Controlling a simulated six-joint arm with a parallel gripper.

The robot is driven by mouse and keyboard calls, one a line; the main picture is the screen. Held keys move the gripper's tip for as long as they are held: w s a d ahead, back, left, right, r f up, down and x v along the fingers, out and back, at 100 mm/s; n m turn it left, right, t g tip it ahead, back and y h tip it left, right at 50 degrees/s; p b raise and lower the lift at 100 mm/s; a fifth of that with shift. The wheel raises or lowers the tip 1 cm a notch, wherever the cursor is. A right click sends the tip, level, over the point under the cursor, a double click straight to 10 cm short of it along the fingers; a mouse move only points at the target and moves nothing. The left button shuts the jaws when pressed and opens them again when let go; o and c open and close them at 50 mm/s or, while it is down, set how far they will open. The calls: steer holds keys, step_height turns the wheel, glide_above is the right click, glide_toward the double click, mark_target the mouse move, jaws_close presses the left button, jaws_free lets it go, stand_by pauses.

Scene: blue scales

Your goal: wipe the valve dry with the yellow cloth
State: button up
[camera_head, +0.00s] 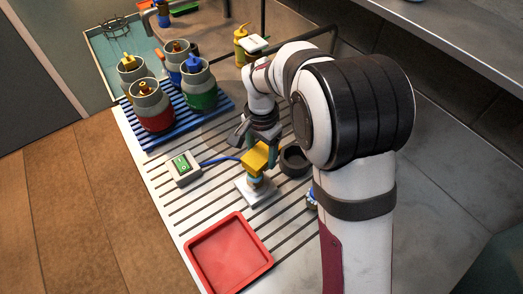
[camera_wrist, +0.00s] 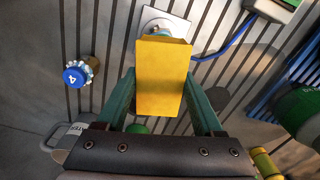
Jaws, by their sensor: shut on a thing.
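The yellow cloth (camera_head: 256,160) looks like a folded block. My gripper (camera_wrist: 163,102) is shut on it, with a teal finger on each side in the wrist view. In the head view the cloth is right above a small stand on a white square base (camera_head: 262,197); I cannot tell if they touch. In the wrist view the cloth hides part of this base (camera_wrist: 176,24). A small brass fitting with a blue cap (camera_wrist: 77,76) lies left of the cloth, apart from it, and seems to be the valve. In the head view it is mostly hidden by my arm (camera_head: 311,199).
A red tray (camera_head: 228,256) lies at the front of the slatted board. A switch box (camera_head: 184,168) with a blue cable is left of the cloth. A dark ring (camera_head: 294,161) is close on the right. Several capped bottles stand on a blue rack (camera_head: 222,103) at the back left.

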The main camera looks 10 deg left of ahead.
steer(key=shift+f, duration=0.55)
